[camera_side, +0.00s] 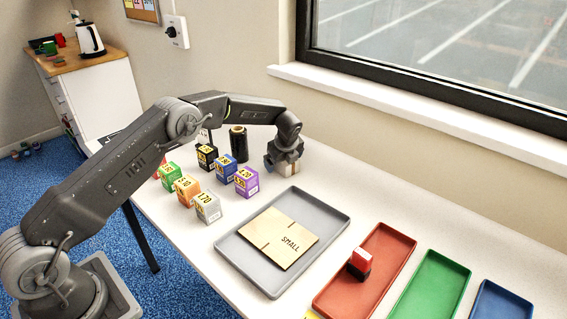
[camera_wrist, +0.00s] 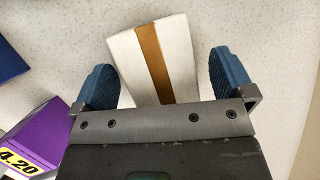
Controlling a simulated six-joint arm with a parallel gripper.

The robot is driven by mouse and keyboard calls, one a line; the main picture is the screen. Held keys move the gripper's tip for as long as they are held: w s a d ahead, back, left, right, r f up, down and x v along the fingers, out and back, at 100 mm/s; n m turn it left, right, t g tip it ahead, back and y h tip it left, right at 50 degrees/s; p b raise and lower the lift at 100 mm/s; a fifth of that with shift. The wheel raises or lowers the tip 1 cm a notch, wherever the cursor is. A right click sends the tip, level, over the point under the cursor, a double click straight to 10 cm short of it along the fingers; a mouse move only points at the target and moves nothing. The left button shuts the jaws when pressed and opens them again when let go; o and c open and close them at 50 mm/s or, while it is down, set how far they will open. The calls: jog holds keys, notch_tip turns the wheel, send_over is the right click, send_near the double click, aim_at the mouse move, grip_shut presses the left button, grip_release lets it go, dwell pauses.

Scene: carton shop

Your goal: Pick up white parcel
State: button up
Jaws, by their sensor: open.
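The white parcel (camera_wrist: 180,45) has a brown tape stripe along its middle. My gripper is open. In the side view my gripper (camera_side: 285,160) is low over the far side of the table, and the parcel (camera_side: 287,168) shows partly beneath it. The lower end of the parcel is hidden behind the gripper body in the wrist view.
A purple box (camera_side: 247,182) stands close by, among several small coloured boxes. A dark roll (camera_side: 238,143) stands behind them. A grey tray (camera_side: 327,262) holds a flat carton marked SMALL (camera_side: 278,238). Red (camera_side: 395,250), green (camera_side: 432,285) and blue trays (camera_side: 500,303) lie to the right.

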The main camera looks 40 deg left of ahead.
jog(key=shift+c, duration=0.2)
jog(key=c, duration=1.1)
